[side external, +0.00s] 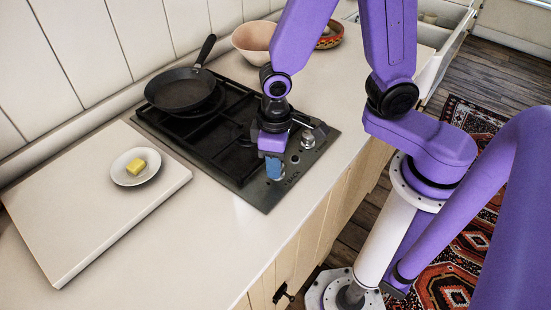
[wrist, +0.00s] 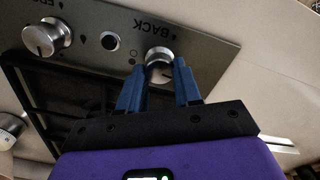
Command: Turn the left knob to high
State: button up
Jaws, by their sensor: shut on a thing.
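The hob (side external: 180,140) is set into the counter, with round metal knobs on its front strip. My gripper (side external: 273,172) is lowered over the strip's near end in the side view. In the wrist view my gripper (wrist: 160,70) has its blue fingers shut on the knob (wrist: 160,56) beside the word BACK, one finger on each side. The side view hides this knob behind the fingers. Its exact pointer angle is unclear. The other knob (wrist: 46,38) stands free in the wrist view; it also shows in the side view (side external: 307,139).
A dark frying pan (side external: 182,90) sits on the hob's back burner. A white board (side external: 95,205) with a plate (side external: 122,176) and butter (side external: 136,167) lies to the left. A pink bowl (side external: 250,38) and a patterned bowl (side external: 329,37) stand behind. The counter in front of the board is clear.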

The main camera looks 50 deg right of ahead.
jog(key=shift+n, duration=0.7)
jog(key=shift+w, duration=0.1)
jog(key=o, duration=0.8)
jog(key=shift+c, duration=0.2)
jog(key=shift+r, duration=0.1)
notch_tip(320, 180, up, 17)
jog(key=shift+r, duration=0.15)
